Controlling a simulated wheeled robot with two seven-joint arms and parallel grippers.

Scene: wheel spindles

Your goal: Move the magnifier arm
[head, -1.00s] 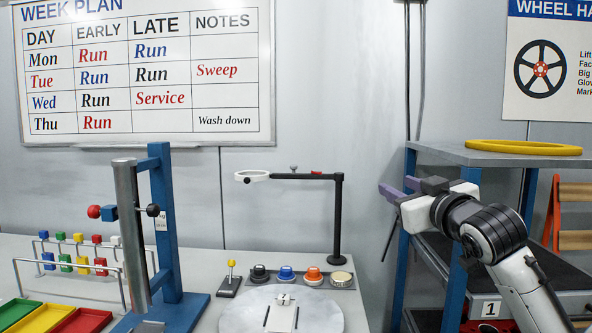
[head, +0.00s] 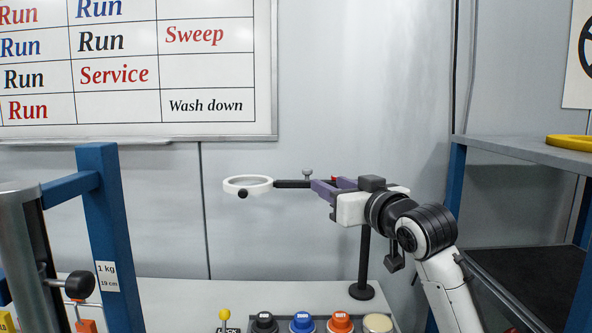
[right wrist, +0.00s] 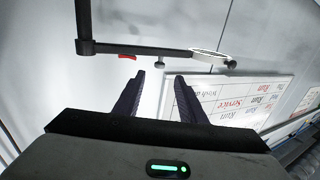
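The magnifier has a white lens ring (head: 248,185) at the left end of a black horizontal arm (head: 292,184), carried by a black upright post (head: 362,265) on a round base. My right gripper (head: 319,189) is open, its purple fingers at the arm's middle and hiding part of it in the head view. In the right wrist view, the arm bar (right wrist: 145,50) crosses ahead of the open fingertips (right wrist: 160,76), with nothing visible between them. A red piece (right wrist: 127,57) and a knob (right wrist: 168,64) sit on the bar. My left gripper is not in view.
Blue (head: 302,322), orange (head: 341,321) and black (head: 264,322) knobs line the bench below. A blue upright frame (head: 108,240) stands at left. A shelf with a yellow ring (head: 572,142) is at right. The air around the lens is clear.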

